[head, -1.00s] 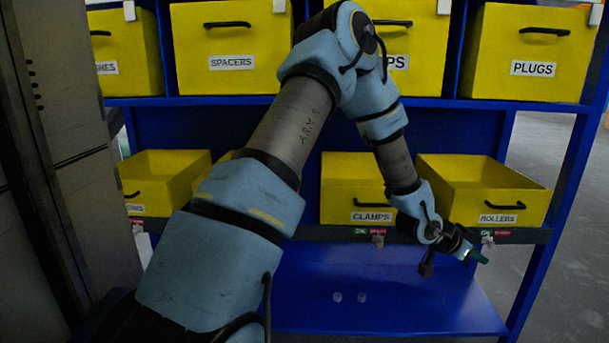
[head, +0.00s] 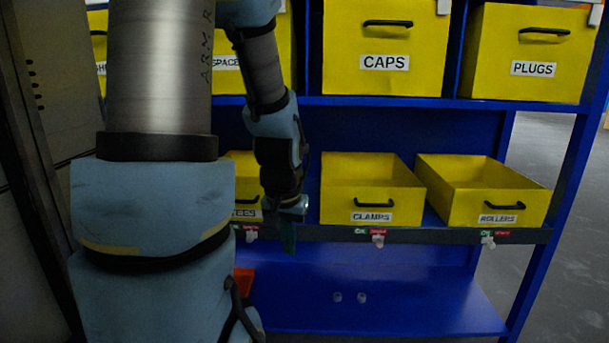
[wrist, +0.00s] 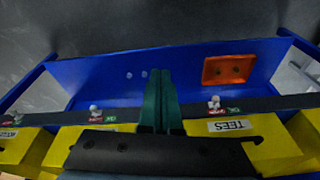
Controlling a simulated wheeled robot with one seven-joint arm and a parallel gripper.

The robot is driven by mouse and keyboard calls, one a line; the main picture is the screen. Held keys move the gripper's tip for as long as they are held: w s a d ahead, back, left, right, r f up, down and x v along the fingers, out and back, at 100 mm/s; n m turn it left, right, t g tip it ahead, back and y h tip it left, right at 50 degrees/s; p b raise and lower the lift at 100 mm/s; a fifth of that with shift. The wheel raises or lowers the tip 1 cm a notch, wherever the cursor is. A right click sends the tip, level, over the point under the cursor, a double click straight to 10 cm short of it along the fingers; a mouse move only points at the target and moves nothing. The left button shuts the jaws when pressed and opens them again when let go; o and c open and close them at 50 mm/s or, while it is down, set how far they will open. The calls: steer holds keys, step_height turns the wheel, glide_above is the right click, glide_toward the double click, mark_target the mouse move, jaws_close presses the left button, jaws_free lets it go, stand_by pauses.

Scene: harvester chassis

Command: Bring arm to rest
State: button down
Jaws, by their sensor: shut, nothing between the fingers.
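My arm stands at the left of the head view, its big links in front of the shelf. My gripper (head: 288,238) hangs pointing down in front of the shelf, just left of the CLAMPS bin (head: 350,200). In the wrist view, my gripper (wrist: 161,75) shows two green fingers pressed together with nothing between them. It is next to the TEES bin (wrist: 250,140), which my arm partly hides in the head view.
A blue rack (head: 420,290) holds yellow bins, among them CAPS (head: 385,35), PLUGS (head: 530,45) and ROLLERS (head: 480,190). Two small clear pieces (head: 349,297) and an orange tray (wrist: 228,70) lie on the lower shelf. Grey floor (head: 535,190) is open at the right.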

steer(key=s+a+r+n+g, duration=0.1)
steer(key=s+a+r+n, duration=0.1)
steer(key=s+a, duration=0.25)
step_height(320, 180, up, 22)
steer(key=d+p, duration=0.1)
steer(key=p, duration=2.2)
steer(key=shift+w, duration=0.15)
steer(key=shift+f, duration=0.1)
